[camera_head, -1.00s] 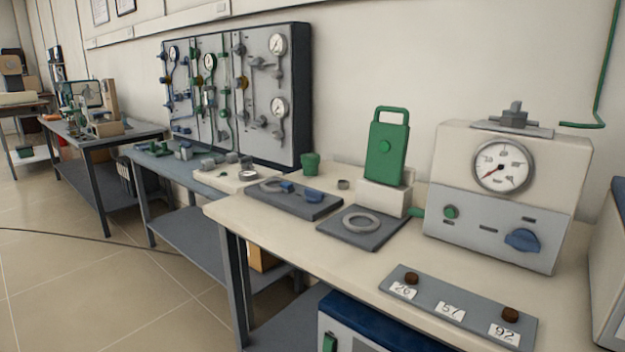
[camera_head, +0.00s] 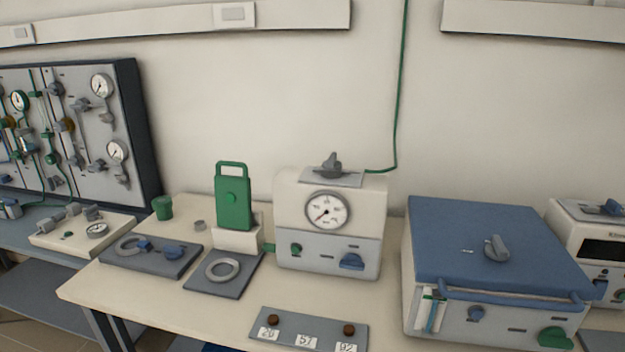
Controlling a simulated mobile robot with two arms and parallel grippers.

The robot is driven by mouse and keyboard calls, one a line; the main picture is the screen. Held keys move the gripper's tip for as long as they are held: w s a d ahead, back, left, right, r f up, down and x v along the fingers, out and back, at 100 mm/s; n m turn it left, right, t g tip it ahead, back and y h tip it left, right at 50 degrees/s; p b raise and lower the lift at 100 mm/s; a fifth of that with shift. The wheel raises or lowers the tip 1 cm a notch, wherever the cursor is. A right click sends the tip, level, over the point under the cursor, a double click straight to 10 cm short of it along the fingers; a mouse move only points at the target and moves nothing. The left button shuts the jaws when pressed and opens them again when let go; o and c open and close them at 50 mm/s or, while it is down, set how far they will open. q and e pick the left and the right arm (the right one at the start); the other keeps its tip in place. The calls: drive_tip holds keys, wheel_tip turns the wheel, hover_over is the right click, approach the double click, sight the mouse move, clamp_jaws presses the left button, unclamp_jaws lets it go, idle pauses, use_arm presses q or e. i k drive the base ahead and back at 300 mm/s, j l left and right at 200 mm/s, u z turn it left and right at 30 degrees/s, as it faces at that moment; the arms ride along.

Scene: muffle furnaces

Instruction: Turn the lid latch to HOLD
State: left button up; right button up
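A box-shaped furnace with a blue lid (camera_head: 470,235) stands on the bench at the right in the head view. A grey latch knob (camera_head: 496,247) sits on top of the lid, turned at a slant. Small markings lie to the left of the latch, too small to read. A blue handle bar (camera_head: 510,299) runs along the lid's front edge, and the lid looks down. Neither of my grippers shows in the view.
A cream gauge box (camera_head: 330,222) with a grey knob on top stands left of the furnace. A number plate (camera_head: 308,331) with two brown knobs lies at the bench's front. Another instrument (camera_head: 595,245) stands close on the furnace's right. Bare bench (camera_head: 385,300) shows between plate and furnace.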

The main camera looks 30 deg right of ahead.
sight(496, 251)
drive_tip(key=z, duration=1.9)
